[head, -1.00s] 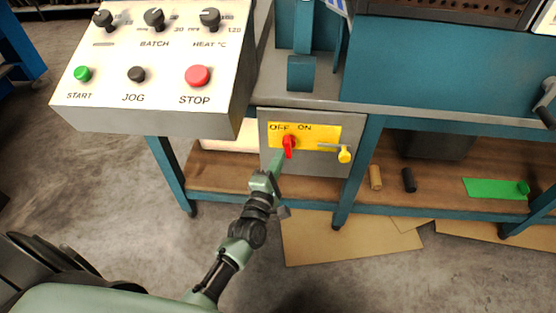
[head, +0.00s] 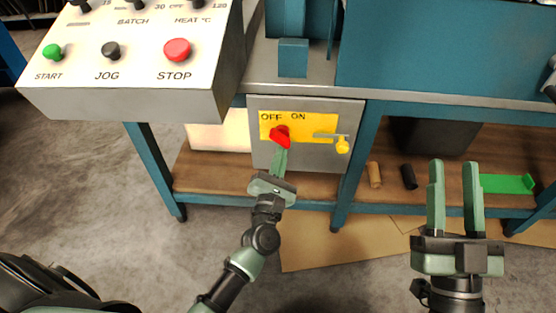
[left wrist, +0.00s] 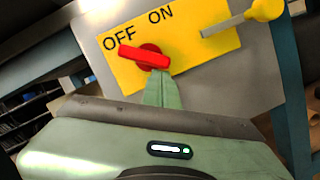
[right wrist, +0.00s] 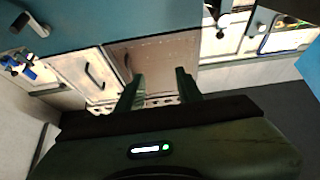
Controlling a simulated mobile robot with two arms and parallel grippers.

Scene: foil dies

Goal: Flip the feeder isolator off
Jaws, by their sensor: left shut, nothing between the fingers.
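The feeder isolator is a red rotary handle (head: 280,134) on a yellow OFF/ON plate (head: 312,118) on a grey box front. The handle is tilted, its upper-left end towards OFF and its other end down to the right. It also shows in the left wrist view (left wrist: 145,57). My left gripper (head: 279,152) is shut and empty, its fingertips at the handle's lower end; I cannot tell whether they touch. The fingertips also show in the left wrist view (left wrist: 160,76). My right gripper (head: 455,170) is open and empty, off to the right.
A yellow-knobbed lever (head: 342,145) sits right of the handle. The sloped control panel (head: 135,88) with START, JOG and STOP buttons overhangs at upper left. Teal bench legs (head: 355,165) flank the box. Rollers (head: 408,177) and a green piece (head: 507,184) lie on the lower shelf.

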